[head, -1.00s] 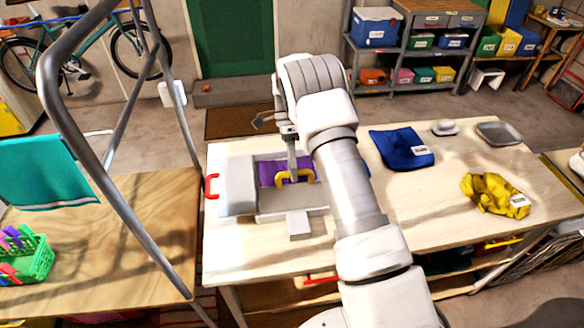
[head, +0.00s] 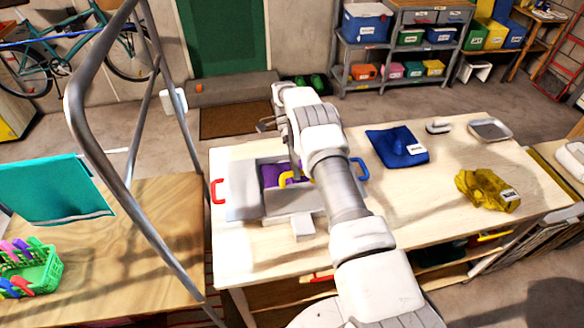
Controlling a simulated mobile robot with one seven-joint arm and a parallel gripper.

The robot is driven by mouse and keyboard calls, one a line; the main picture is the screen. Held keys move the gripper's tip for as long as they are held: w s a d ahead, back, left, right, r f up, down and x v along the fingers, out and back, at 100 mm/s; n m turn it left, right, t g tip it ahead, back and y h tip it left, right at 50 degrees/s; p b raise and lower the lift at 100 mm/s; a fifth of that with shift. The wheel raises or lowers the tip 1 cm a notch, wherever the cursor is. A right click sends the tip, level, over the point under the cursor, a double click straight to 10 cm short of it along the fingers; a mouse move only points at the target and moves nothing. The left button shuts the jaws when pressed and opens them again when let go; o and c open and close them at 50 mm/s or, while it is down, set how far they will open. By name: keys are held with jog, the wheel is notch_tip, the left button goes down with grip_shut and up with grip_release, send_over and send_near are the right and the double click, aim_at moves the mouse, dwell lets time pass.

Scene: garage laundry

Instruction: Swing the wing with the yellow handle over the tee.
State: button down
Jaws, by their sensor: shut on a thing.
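The pale grey folding board (head: 243,192) lies on the light wooden table. A red handle (head: 217,191) is at its left and a blue handle (head: 360,168) at its right. The purple tee (head: 271,175) shows in the board's middle, partly covered by my arm. The yellow handle (head: 284,180) stands at the near side of the visible purple cloth. My gripper (head: 294,172) points down at the yellow handle and is shut on it. The fingertips and the right part of the board are largely hidden by my arm.
Folded blue cloth (head: 397,147), yellow cloth (head: 486,190) and a grey tray (head: 490,130) lie on the table's right. A metal frame (head: 120,160) with a hanging teal cloth (head: 52,190) stands at left. A green basket (head: 35,270) of pegs sits on the left table.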

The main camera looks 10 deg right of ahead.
jog(key=shift+f+p, duration=0.35)
jog(key=shift+f, duration=0.15)
dwell(0.3)
jog(key=c, duration=1)
grip_release()
jog(key=shift+w, duration=0.1)
jog(key=shift+c, duration=0.2)
jog(key=shift+r, duration=0.3)
jog(key=r, duration=0.3)
jog(key=r+b, duration=0.1)
jog(key=shift+s+d+r, duration=0.15)
jog(key=shift+s+d, duration=0.05)
jog(key=shift+d, duration=0.15)
jog(key=s+d+r+b, duration=0.2)
jog(key=s+d+r, duration=0.3)
jog(key=d, duration=0.4)
jog(key=shift+s+d+r, duration=0.15)
jog(key=shift+s+r, duration=0.2)
jog(key=shift+r, duration=0.35)
jog(key=shift+s, duration=0.1)
